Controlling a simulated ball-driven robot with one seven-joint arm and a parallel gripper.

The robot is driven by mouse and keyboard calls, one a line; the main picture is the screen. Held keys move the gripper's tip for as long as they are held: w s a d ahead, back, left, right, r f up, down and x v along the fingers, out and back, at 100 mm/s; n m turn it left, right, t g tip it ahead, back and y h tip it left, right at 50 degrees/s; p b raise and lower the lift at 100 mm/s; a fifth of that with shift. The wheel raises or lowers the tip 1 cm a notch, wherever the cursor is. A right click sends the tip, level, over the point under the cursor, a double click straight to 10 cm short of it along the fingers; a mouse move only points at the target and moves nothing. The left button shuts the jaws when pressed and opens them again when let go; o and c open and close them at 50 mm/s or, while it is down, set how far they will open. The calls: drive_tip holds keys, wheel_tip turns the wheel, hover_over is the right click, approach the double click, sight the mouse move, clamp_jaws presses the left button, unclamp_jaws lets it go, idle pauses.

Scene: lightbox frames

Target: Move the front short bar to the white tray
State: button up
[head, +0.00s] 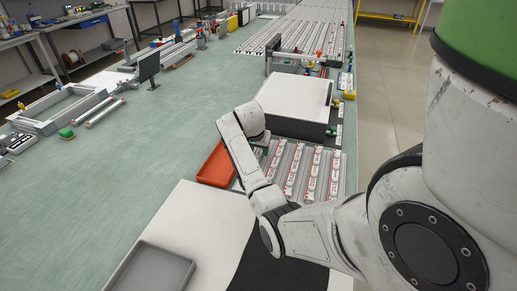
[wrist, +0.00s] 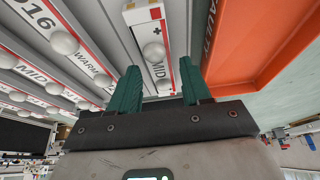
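In the wrist view, a short white bar (wrist: 146,17) with a red end mark, a "MID" label and a round white knob lies in a grooved metal rack. My gripper (wrist: 160,88) has two green fingers spread apart, one toward each side of this bar's near end. I see no firm contact. In the head view, my arm hides the gripper and part of the rack, where several labelled bars (head: 312,172) lie in rows. A pale grey shallow tray (head: 120,280) stands at the bottom left; I cannot tell if it is the white tray.
An orange tray (head: 213,169) lies left of the rack; it also shows close to the right finger in the wrist view (wrist: 260,50). A white-topped box (head: 297,95) stands behind the rack.

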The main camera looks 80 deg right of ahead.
drive_tip(key=shift+o, duration=0.6)
drive_tip(key=shift+r, duration=0.1)
drive_tip(key=shift+r, duration=0.2)
drive_tip(key=v, duration=1.1)
drive_tip(key=shift+a+r+b, duration=0.15)
drive_tip(key=shift+r+b, duration=0.2)
